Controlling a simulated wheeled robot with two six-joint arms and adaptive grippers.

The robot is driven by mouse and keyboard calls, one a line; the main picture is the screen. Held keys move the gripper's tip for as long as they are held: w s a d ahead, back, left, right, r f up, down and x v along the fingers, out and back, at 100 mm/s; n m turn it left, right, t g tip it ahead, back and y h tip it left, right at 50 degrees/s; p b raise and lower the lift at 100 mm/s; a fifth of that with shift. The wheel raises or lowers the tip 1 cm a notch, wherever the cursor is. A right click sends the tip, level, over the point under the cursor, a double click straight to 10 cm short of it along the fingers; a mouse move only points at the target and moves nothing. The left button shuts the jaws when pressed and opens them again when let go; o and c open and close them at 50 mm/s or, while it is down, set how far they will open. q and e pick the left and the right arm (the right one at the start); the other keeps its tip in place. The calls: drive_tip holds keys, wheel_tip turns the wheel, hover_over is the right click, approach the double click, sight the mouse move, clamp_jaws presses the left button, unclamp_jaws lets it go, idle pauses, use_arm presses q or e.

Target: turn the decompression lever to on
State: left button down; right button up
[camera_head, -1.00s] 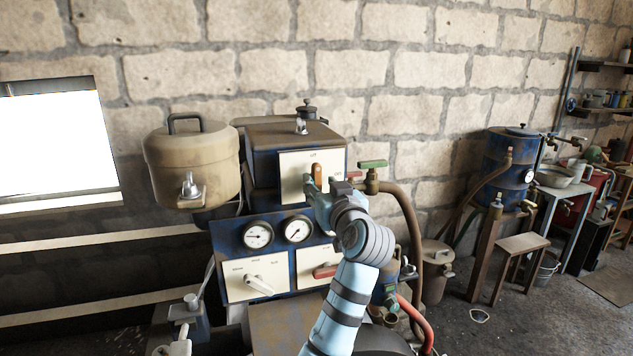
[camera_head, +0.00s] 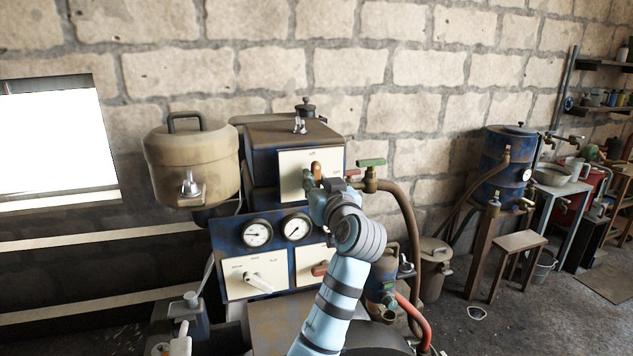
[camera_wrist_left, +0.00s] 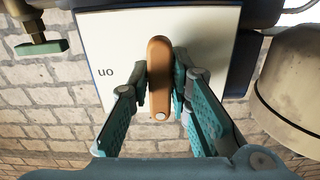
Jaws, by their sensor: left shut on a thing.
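The decompression lever (camera_head: 316,168) is a short orange-brown handle on a white panel (camera_head: 291,168) at the front of the blue engine box. My left gripper (camera_head: 317,184) is at this panel, shut on the lever. In the left wrist view the lever (camera_wrist_left: 160,70) stands upright between the two teal fingers of the gripper (camera_wrist_left: 165,82), with a finger close on each side. The "on" mark (camera_wrist_left: 106,72) shows upside down there, left of the lever and apart from it. My gripper hides the lever's lower part in the head view. My right gripper is not in view.
A green-handled valve (camera_head: 371,170) and its brown hose stand close to the right of my gripper. Two gauges (camera_head: 277,231) and a lower panel with a white lever (camera_head: 258,282) are below. A beige tank (camera_head: 190,155) hangs to the left.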

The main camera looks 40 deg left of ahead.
use_arm(q)
drive_tip(key=m+p, duration=0.5)
drive_tip(key=p, duration=0.1)
drive_tip(key=m+p, duration=0.6)
drive_tip(key=shift+s+a+r, duration=0.1)
drive_tip(key=shift+s+r, duration=0.05)
drive_tip(key=shift+r, duration=0.05)
drive_tip(key=m+p, duration=0.1)
drive_tip(key=m, duration=0.2)
drive_tip(key=shift+p, duration=0.4)
drive_tip(key=shift+f+m, duration=0.15)
drive_tip(key=shift+m, duration=1.55)
drive_tip(key=c, duration=1.7)
unclamp_jaws()
drive_tip(key=shift+o, duration=0.9)
